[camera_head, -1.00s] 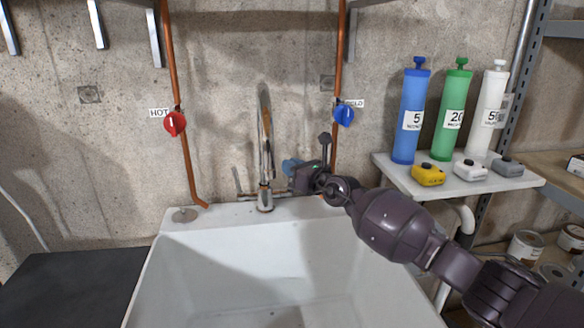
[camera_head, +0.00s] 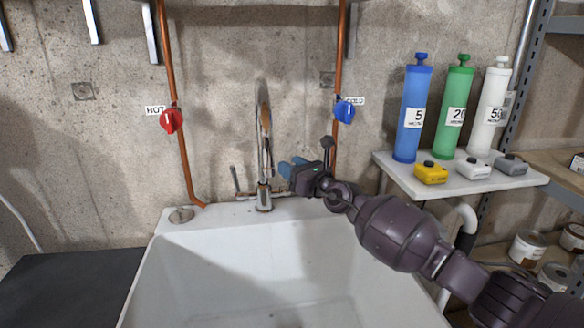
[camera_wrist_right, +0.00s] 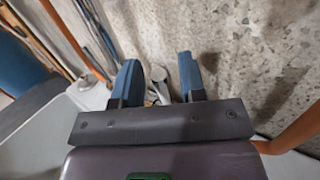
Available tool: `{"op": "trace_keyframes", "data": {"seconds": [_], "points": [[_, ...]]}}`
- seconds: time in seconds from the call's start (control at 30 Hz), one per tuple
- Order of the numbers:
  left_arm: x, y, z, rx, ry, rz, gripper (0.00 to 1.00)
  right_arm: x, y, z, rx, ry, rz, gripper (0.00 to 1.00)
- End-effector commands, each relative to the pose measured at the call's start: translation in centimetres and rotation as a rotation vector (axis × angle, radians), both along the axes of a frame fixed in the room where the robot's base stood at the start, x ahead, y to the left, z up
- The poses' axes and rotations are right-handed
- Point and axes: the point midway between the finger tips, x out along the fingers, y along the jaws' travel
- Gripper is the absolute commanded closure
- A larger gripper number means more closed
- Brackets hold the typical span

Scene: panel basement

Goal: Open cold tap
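The blue knob (camera_head: 345,111) labelled COLD is on the right copper pipe (camera_head: 338,60), above and right of my right gripper and apart from it. The chrome faucet (camera_head: 264,150) stands at the sink's back rim, with a lever (camera_head: 237,182) on its left; its right side is partly hidden by my gripper. My right gripper (camera_head: 286,168) is right of the faucet, its blue fingers pointing left. In the right wrist view its fingers (camera_wrist_right: 158,80) are apart, with a pale metallic piece (camera_wrist_right: 158,76) showing between or beyond them; contact cannot be told. My left gripper is out of view.
The red HOT knob (camera_head: 171,120) is on the left copper pipe (camera_head: 172,60). The white sink (camera_head: 250,260) is empty. A shelf (camera_head: 390,172) at right holds blue, green and white cylinders and small boxes. The concrete wall is close behind.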

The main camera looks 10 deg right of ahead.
Motion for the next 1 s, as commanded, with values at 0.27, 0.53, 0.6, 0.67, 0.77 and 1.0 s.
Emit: {"op": "trace_keyframes", "data": {"seconds": [0.27,0.53,0.6,0.67,0.77,1.0], "points": [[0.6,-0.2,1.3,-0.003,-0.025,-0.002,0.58,-2.2,-1.5,0.2,-0.001,-0.004,0.0,0.62],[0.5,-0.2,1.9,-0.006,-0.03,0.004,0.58,-5.8,-4.0,-0.3,0.0,-0.004,-0.001,0.62],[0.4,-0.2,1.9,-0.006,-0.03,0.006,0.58,-6.6,-4.5,-0.4,-0.001,-0.004,-0.001,0.62],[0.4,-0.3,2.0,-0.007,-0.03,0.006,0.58,-7.2,-4.9,-0.6,-0.001,-0.003,-0.001,0.62],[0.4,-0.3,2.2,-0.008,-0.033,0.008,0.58,-8.1,-5.5,-0.8,0.001,-0.001,-0.001,0.62],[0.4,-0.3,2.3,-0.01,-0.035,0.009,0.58,-8.9,-6.0,-1.1,0.0,-0.001,0.0,0.62]]}}
